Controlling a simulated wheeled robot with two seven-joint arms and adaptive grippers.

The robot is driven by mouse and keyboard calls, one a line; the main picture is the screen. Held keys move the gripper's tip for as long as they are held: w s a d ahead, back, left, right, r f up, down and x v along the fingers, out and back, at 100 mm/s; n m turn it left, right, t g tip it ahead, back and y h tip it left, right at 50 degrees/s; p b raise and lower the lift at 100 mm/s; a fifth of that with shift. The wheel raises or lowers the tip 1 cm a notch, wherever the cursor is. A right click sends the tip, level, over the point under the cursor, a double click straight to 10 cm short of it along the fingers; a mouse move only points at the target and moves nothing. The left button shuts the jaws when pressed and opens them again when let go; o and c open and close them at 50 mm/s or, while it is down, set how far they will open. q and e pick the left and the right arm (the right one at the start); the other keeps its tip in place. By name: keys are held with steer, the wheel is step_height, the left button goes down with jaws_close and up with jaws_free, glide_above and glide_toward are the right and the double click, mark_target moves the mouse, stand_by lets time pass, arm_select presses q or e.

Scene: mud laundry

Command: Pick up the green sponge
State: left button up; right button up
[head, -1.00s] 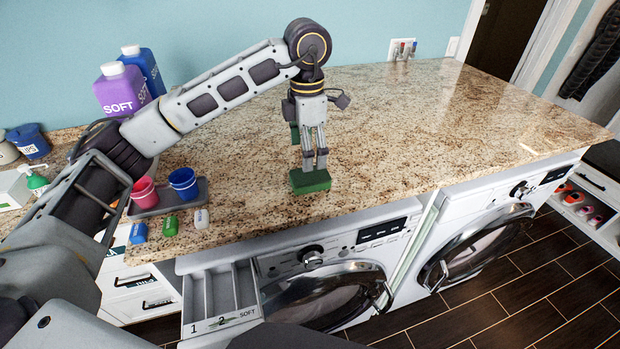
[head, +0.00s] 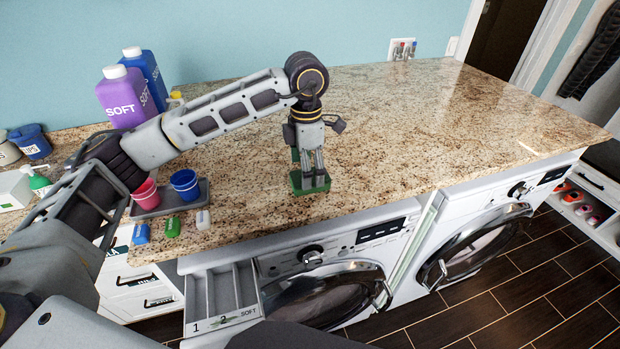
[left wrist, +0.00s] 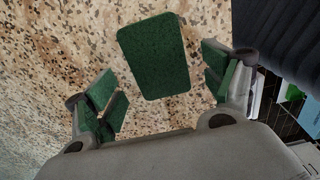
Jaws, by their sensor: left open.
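The green sponge (head: 297,183) lies flat on the speckled stone counter (head: 400,130), near its front edge above the left washing machine. In the left wrist view the sponge (left wrist: 152,55) shows as a green block between and beyond my finger pads. My left gripper (head: 312,178) points down right over the sponge, its fingers partly hiding it in the head view. In the left wrist view my left gripper (left wrist: 163,92) is open, its green-padded fingers apart on both sides with nothing held. My right gripper is not in view.
A purple bottle (head: 125,95) and a blue bottle (head: 147,75) stand at the back left. Pink and blue cups sit on a grey tray (head: 202,192), with small coloured items in front. A detergent drawer (head: 222,295) is open below. The counter to the right is clear.

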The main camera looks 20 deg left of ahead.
arm_select(q)
steer(key=shift+a+f+p, duration=0.1)
steer(key=shift+f+p, duration=0.25)
steer(key=shift+f, duration=1.15)
steer(key=shift+c, duration=0.3)
steer(key=c, duration=0.7)
steer(key=shift+r, duration=0.1)
steer(key=shift+c, duration=0.2)
steer(key=shift+r, duration=0.45)
step_height(320, 180, up, 8)
steer(key=shift+f+b, duration=0.2)
steer(key=shift+b, duration=0.7)
steer(key=shift+r, duration=0.7)
